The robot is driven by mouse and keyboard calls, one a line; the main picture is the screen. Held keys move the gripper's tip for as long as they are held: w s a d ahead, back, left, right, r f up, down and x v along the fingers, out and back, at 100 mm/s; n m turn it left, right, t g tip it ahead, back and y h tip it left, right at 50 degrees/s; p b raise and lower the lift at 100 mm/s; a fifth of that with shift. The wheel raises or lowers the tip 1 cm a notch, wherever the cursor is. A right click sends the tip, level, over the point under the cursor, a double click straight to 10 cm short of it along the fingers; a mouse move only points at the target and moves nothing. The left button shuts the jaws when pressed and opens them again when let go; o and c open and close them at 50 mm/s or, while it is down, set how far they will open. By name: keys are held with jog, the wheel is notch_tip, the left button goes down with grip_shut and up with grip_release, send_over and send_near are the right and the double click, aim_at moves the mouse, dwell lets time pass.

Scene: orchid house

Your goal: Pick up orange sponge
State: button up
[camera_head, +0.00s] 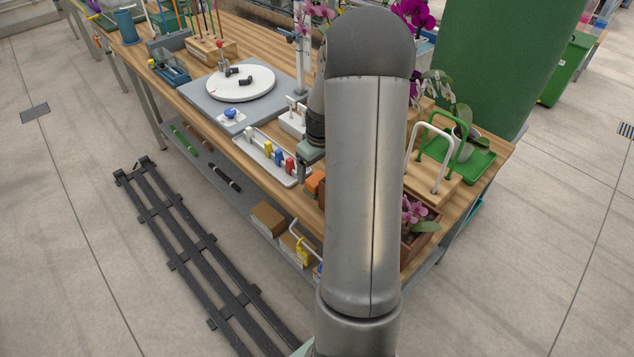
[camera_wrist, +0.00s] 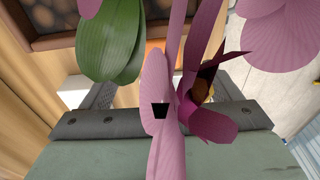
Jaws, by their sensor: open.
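An orange block, likely the orange sponge (camera_head: 315,183), lies on the wooden bench beside my arm in the head view. My arm hides part of it. My gripper (camera_head: 304,172) is just left of it and close to it; I cannot tell whether they touch. In the wrist view my gripper (camera_wrist: 165,98) is open, with its jaws spread to either side.
A white tray (camera_head: 248,146) with coloured bottles stands left of my gripper. A planter with pink orchids (camera_head: 413,212) is right of my arm. Green and white hoops (camera_head: 441,122) stand farther right. A round white turntable (camera_head: 250,90) is farther back. The bench's front edge is close.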

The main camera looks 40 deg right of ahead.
aim_at(317, 178)
jog(key=shift+d+f+p, duration=0.15)
jog(key=shift+f+p, duration=0.25)
jog(key=shift+f, duration=0.95)
jog(key=shift+d+f+p, duration=0.1)
jog(key=shift+f+p, duration=0.3)
jog(key=shift+f, duration=0.95)
jog(key=c, duration=1.1)
